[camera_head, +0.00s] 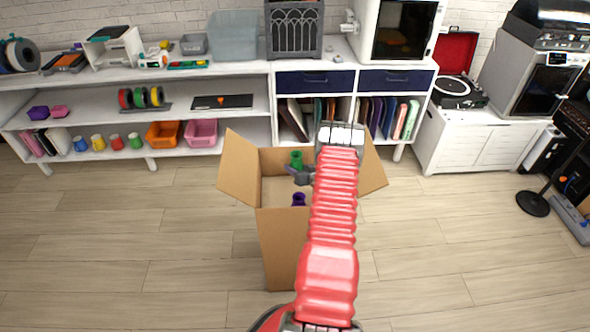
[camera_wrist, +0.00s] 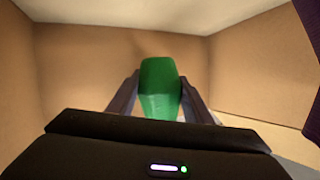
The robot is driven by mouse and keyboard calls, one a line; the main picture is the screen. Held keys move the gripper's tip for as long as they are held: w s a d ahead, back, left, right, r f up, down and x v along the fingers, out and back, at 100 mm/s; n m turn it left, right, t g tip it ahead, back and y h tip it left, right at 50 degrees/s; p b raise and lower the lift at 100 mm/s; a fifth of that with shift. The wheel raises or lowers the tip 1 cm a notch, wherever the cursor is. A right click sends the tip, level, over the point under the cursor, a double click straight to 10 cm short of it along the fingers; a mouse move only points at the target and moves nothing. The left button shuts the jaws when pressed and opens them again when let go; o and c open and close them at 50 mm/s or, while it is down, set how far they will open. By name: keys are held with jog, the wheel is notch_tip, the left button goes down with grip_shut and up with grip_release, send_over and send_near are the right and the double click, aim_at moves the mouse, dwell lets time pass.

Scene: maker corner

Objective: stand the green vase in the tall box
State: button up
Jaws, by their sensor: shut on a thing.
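The tall box (camera_head: 280,243) is an open cardboard box standing on the floor, its flaps spread outward. My red arm reaches over its right side. The green vase (camera_head: 297,158) shows at the box opening in the head view, beside my gripper (camera_head: 303,176). In the wrist view the green vase (camera_wrist: 160,88) is between the two fingers of my gripper (camera_wrist: 160,98), which is shut on it. Cardboard walls surround it there. Its lower end is hidden, so I cannot tell whether it touches the box floor.
A purple vase (camera_head: 299,200) stands in the front part of the box. A dark purple edge (camera_wrist: 309,30) shows at the wrist view's upper right. Shelves (camera_head: 235,133) stand behind the box. The wooden floor (camera_head: 150,240) is clear to the left.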

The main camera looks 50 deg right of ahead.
jog(key=shift+f, duration=0.6)
jog(key=o, duration=1.1)
jog(key=shift+c, duration=0.2)
jog(key=shift+r, duration=0.1)
jog(key=shift+r, duration=0.5)
jog(key=v, duration=0.7)
jog(key=shift+s, duration=0.25)
jog(key=shift+a+r, duration=0.15)
jog(key=shift+a, duration=0.05)
